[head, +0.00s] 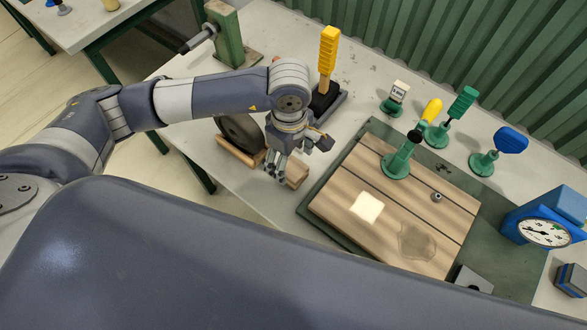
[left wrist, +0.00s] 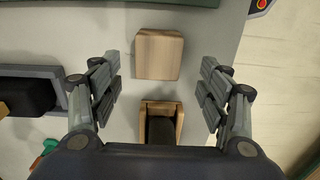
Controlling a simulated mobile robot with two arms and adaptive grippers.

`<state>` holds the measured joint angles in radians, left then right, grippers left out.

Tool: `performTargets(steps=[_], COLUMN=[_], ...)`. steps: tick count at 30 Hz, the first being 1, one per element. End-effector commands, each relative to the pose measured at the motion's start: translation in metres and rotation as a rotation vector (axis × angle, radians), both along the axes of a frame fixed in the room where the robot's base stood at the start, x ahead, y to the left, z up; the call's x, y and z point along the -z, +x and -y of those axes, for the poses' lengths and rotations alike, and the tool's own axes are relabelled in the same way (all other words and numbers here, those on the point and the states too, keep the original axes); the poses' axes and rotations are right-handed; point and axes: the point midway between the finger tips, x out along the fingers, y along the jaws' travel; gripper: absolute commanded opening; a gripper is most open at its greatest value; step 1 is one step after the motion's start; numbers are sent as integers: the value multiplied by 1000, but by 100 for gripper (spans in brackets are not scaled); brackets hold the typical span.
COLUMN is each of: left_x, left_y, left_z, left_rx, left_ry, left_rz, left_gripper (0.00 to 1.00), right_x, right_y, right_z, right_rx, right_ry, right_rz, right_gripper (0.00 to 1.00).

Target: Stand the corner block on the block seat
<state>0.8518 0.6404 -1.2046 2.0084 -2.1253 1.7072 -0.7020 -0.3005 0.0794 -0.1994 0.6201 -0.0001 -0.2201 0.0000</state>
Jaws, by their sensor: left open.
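A small wooden block (head: 297,173), which looks like the corner block, lies on the grey bench just right of my left gripper (head: 275,168). In the left wrist view the block (left wrist: 159,54) shows as a plain, pale brown square on the bench, beyond the open fingers (left wrist: 160,90). My left gripper is open and empty above the bench, partly covering the block in the head view. A pale square patch (head: 366,207) on the wooden board (head: 335,207) looks like the block seat; it is bare. My right gripper is not in view.
A dark wheel (head: 240,132) stands in a wooden cradle (left wrist: 178,122) close beside the gripper. A yellow-handled tool (head: 328,55) stands in a black base behind. Several green-based holders (head: 398,163) and a blue dial gauge (head: 545,232) are at right. The board's left half is clear.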

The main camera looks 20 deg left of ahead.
Motion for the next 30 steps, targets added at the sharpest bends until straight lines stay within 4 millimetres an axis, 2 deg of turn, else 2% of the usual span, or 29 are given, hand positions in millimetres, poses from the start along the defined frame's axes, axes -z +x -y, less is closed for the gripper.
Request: performTargets(steps=[5, 9, 18, 24, 25, 28, 30], left_x=[22, 42, 49, 48, 48, 48, 48], left_y=[-1, 0, 0, 0, 0, 0, 0], left_z=[8, 7, 8, 8, 8, 8, 8], left_rx=[0, -2, 0, 0, 0, 0, 0], left_ry=[0, 0, -2, -2, -2, -2, -2], left_rz=[-6, -4, -2, -2, -2, -2, -2], left_gripper=[70, 70, 70, 25, 21, 21, 17], right_x=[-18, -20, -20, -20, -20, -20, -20], right_y=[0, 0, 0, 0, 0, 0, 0], right_z=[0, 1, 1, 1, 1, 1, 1], right_rx=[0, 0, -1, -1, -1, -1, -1], right_ry=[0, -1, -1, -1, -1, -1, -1], right_rz=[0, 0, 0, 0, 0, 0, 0], right_gripper=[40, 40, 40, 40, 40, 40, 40])
